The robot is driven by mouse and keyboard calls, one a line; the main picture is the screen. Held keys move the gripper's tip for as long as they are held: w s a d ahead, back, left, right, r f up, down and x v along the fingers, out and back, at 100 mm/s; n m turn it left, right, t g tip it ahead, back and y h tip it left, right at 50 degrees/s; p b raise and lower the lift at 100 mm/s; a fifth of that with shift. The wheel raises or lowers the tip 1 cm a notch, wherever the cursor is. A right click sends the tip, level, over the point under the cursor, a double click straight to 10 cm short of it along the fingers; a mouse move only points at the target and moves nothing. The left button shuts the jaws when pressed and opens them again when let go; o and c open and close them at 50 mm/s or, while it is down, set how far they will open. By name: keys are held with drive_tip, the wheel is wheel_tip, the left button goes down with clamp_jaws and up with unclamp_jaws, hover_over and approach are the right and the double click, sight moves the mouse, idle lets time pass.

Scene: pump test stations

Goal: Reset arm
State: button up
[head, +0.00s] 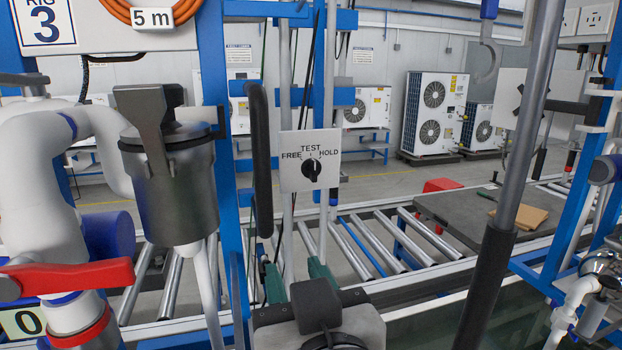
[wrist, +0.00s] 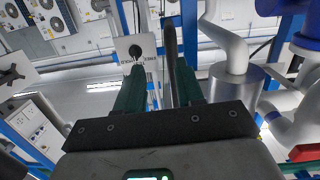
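A selector panel (head: 310,160) marked FREE, TEST and HOLD hangs in the middle of the head view, with a black knob (head: 311,170). I cannot clearly tell its setting. The panel also shows upside down in the wrist view (wrist: 126,44). A long upright black grip (head: 262,150) stands left of the panel. My gripper (head: 297,272) is low in the middle, below the panel, with green fingers pointing up. In the wrist view my gripper (wrist: 160,75) has its fingers apart. A dark bar (wrist: 170,50) shows between them; contact cannot be told.
A grey metal canister (head: 175,190) and white pipes (head: 40,175) stand at the left, with a red lever (head: 70,277) low. A thick grey pole (head: 524,130) with a black sleeve crosses the right side. A roller conveyor (head: 375,245) runs behind. A hook (head: 488,65) hangs above.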

drive_tip(key=s+d+f+m+g+h, duration=0.1)
drive_tip(key=d+f+g+h, duration=0.15)
drive_tip(key=d+f, duration=0.75)
drive_tip(key=d+f+g+h, duration=0.2)
drive_tip(key=d+f+g, duration=0.3)
drive_tip(key=f, duration=1)
drive_tip(key=s+d+f+m+g, duration=0.1)
drive_tip(key=s+d+f+g, duration=0.1)
drive_tip(key=s+d+f, duration=0.2)
drive_tip(key=s+d+f+g, duration=0.3)
drive_tip(key=s+d+f, duration=0.2)
drive_tip(key=s+f, duration=0.4)
drive_tip(key=s+d+f+m+g, duration=0.1)
drive_tip(key=s+d+f+g, duration=0.2)
drive_tip(key=s+f, duration=0.3)
drive_tip(key=s+d, duration=0.1)
drive_tip(key=s, duration=0.3)
drive_tip(key=shift+d+f+m, duration=0.3)
drive_tip(key=shift+d+f, duration=0.05)
